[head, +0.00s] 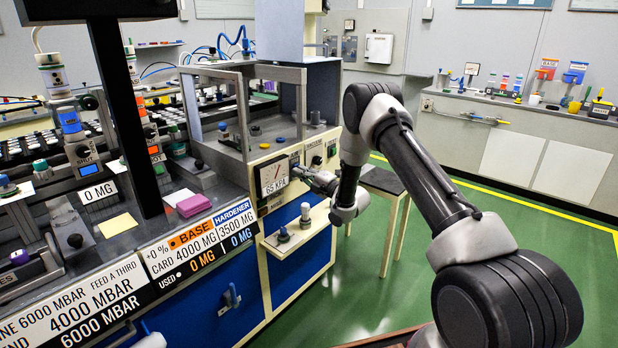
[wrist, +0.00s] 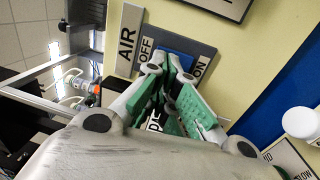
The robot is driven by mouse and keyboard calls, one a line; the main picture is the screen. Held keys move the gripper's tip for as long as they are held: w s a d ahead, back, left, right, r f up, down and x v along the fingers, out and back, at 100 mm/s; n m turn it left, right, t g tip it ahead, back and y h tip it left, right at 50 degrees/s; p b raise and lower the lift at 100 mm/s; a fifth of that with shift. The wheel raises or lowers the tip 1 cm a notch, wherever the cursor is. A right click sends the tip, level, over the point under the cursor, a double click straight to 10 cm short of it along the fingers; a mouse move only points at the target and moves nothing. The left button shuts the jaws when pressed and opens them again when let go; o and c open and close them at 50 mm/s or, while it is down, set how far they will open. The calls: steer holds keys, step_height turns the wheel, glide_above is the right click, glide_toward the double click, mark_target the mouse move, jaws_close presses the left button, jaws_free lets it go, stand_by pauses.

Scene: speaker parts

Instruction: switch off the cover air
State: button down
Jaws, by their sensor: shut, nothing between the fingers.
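The air switch plate (wrist: 205,53) is grey, with OFF and ON lettering and a blue part (wrist: 180,46) between them. A grey sign reading AIR (wrist: 128,40) is beside it in the wrist view; I cannot make out the word "cover". My gripper (wrist: 170,72) is shut and empty, its green-padded fingertips in front of the switch. They hide the switch lever, so I cannot tell its position or whether they touch it. In the head view my gripper (head: 304,174) is at the cream front panel, just right of the gauge (head: 272,177) reading 65 KPA.
A small shelf (head: 290,240) with a knob-topped part juts out below the gauge. A stool (head: 384,182) stands behind my arm. In the wrist view a white round knob (wrist: 301,122) is at right. The green floor is open behind the stool.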

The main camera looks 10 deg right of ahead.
steer(key=shift+w+a, duration=0.15)
steer(key=shift+w, duration=0.05)
steer(key=shift+w+a+r, duration=0.15)
steer(key=shift+r, duration=0.05)
steer(key=v, duration=1.2)
steer(key=shift+f, duration=0.1)
